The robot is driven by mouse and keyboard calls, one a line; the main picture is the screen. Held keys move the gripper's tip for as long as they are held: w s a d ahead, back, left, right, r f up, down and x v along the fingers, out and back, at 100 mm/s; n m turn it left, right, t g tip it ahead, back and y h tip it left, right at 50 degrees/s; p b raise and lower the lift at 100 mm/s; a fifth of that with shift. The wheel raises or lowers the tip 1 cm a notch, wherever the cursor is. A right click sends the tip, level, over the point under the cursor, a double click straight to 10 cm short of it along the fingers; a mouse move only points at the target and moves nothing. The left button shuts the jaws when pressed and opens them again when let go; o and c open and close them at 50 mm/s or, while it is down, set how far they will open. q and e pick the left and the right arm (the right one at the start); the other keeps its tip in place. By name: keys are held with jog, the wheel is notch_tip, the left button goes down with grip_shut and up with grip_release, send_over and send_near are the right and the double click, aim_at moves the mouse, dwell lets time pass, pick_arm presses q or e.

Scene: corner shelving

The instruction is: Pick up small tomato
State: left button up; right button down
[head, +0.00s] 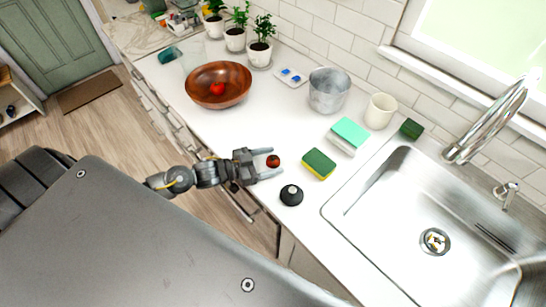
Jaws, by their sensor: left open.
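A small dark red tomato (273,161) sits on the white counter near its front edge. My left gripper (268,164) reaches in from the left and is open, with its two fingers on either side of the tomato. I cannot tell whether the fingers touch it. Another red tomato-like item (217,88) lies in the brown wooden bowl (234,99) farther back. My right gripper is not in view.
A green and yellow sponge (319,164) and a black round-knobbed object (291,195) stand close to the right of the gripper. A metal pot (328,91), a cream cup (380,111) and the sink (388,225) lie beyond. The counter between bowl and gripper is clear.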

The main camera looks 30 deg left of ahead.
pick_arm(q)
jog(key=shift+w+d, duration=0.4)
jog(key=shift+d+f, duration=0.1)
jog(key=shift+f, duration=0.05)
jog(key=c, duration=1)
jog(key=shift+c, duration=0.2)
jog(key=shift+b, duration=0.55)
jog(key=f+b+v, duration=0.3)
jog(key=b+v, duration=0.1)
jog(key=v, duration=1.3)
jog(key=shift+s+a+r, duration=0.3)
jog(key=shift+s+a, duration=0.15)
